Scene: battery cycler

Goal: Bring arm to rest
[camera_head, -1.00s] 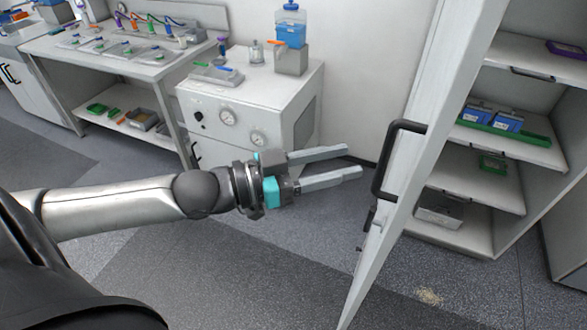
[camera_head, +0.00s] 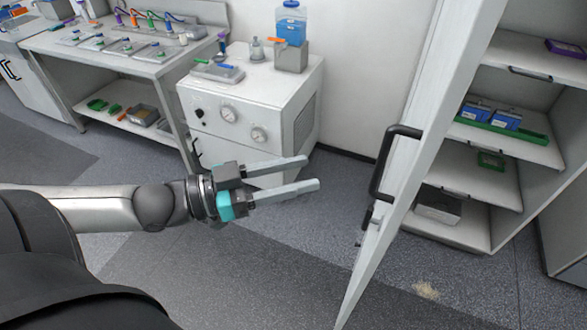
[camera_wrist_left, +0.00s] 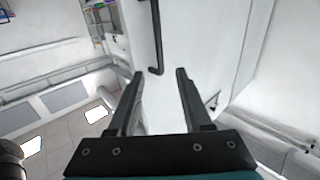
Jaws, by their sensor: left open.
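My left arm comes in from the left in the head view, with its left gripper (camera_head: 312,172) open and empty over the floor. Its two fingers point right, toward the open cabinet door (camera_head: 415,165), with a clear gap before the door. The black door handle (camera_head: 385,165) is on the door's near face. In the left wrist view the two fingers (camera_wrist_left: 160,72) stand apart with nothing between them. The handle (camera_wrist_left: 156,40) and the white door (camera_wrist_left: 205,40) show beyond them. My right gripper is not in view.
The open cabinet at right has shelves (camera_head: 515,140) holding a green tray (camera_head: 505,133) with blue boxes. A white machine (camera_head: 250,115) with gauges stands behind my gripper. A workbench (camera_head: 110,60) is at back left. The floor (camera_head: 270,265) in front is free.

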